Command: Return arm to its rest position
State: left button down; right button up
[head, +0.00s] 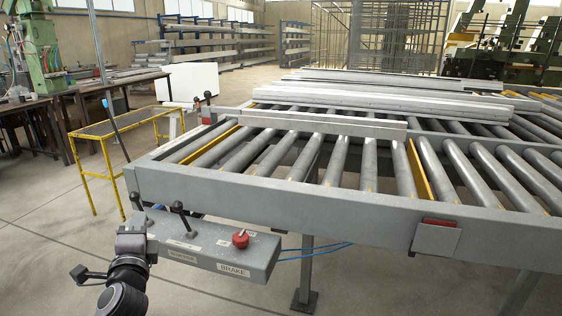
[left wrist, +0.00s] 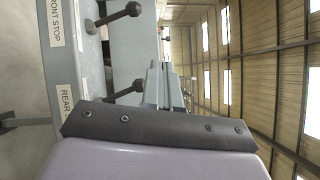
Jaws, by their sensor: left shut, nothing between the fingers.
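My left gripper (head: 132,238) is at the lower left of the head view, at the left end of a grey control panel (head: 205,249). It is shut with nothing held. I cannot tell whether it touches the panel. Two levers with dark knobs, a left one (head: 137,198) and a right one (head: 181,209), stand up from the panel near it. In the left wrist view my gripper's dark bar (left wrist: 160,126) fills the lower part, and the two levers show beyond it, one at the top (left wrist: 125,13) and one lower (left wrist: 128,91). My right gripper is not in view.
A red knob (head: 240,238) sits on the panel near a BRAKE label (head: 233,271). The grey roller bench frame (head: 330,204) stands right behind the panel, with long metal profiles (head: 350,100) lying on it. A yellow-framed stand (head: 113,130) is behind left. Floor at left is clear.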

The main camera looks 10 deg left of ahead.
pick_arm(q)
jog(key=s+d+f+n+g+h, duration=0.2)
jog(key=s+d+f+h, duration=0.25)
jog(key=f, duration=0.45)
jog(key=s+d+f+n+g+h, duration=0.1)
jog(key=s+d+f+n+h, duration=0.2)
jog(key=d+f, duration=0.5)
jog(key=s+d+f+n+g+h, duration=0.2)
jog(key=s+d+f+n, duration=0.1)
jog(key=s+f, duration=0.3)
jog(key=s+d+f+n+g+h, duration=0.1)
jog(key=s+d+f+n, duration=0.3)
jog(key=s, duration=0.5)
jog(key=shift+s+d+f+g+h, duration=0.25)
jog(key=shift+d+f+g+h, duration=0.2)
jog(key=shift+d+f, duration=0.4)
jog(key=shift+a, duration=0.1)
